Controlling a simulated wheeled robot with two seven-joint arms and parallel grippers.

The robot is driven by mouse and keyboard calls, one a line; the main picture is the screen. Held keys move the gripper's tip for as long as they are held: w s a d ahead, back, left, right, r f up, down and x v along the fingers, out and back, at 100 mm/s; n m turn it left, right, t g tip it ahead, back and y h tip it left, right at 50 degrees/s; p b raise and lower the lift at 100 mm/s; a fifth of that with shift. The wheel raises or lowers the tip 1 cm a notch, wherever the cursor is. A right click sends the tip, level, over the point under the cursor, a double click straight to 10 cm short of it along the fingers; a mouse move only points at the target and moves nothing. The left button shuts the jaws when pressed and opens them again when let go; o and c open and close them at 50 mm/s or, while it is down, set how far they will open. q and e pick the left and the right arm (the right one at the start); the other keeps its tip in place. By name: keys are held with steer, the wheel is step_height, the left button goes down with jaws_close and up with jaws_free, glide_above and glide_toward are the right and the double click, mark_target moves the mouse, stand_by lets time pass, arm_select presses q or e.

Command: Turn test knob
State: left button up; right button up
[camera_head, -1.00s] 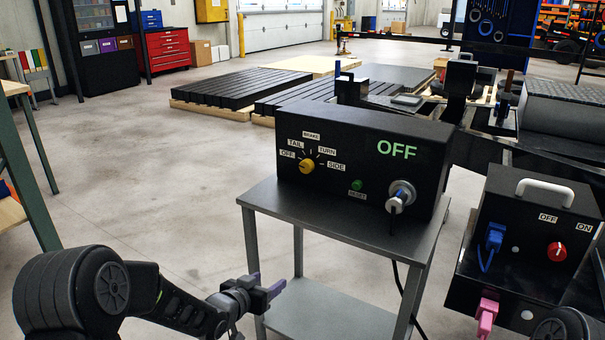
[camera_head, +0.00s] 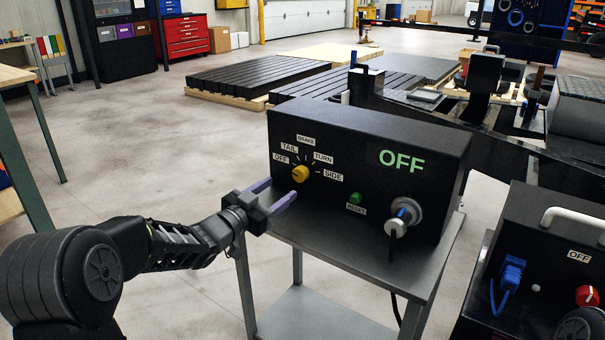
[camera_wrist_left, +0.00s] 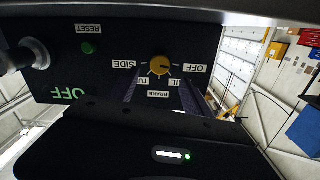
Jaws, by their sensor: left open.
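The yellow test knob (camera_head: 300,174) is on the front of a black control box (camera_head: 345,180), ringed by the labels OFF, TAIL, BRAKE, TURN and SIDE. The box's display reads OFF in green. Which label the knob points to is hard to tell. My left gripper (camera_head: 282,188) is open and empty, its purple fingers just in front of and slightly below-left of the knob, apparently not around it. In the left wrist view, upside down, the knob (camera_wrist_left: 160,65) shows between and beyond the two fingers. My right gripper is out of view.
The box stands on a grey metal cart (camera_head: 320,250). A second black box with a red knob (camera_head: 588,296) is at the lower right.

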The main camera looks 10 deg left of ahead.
mark_target(298, 176)
arm_select(q)
steer(key=shift+s, duration=0.15)
steer(key=shift+b+x, duration=0.3)
steer(key=shift+x, duration=3.65)
steer(key=shift+a, duration=0.1)
jaws_close()
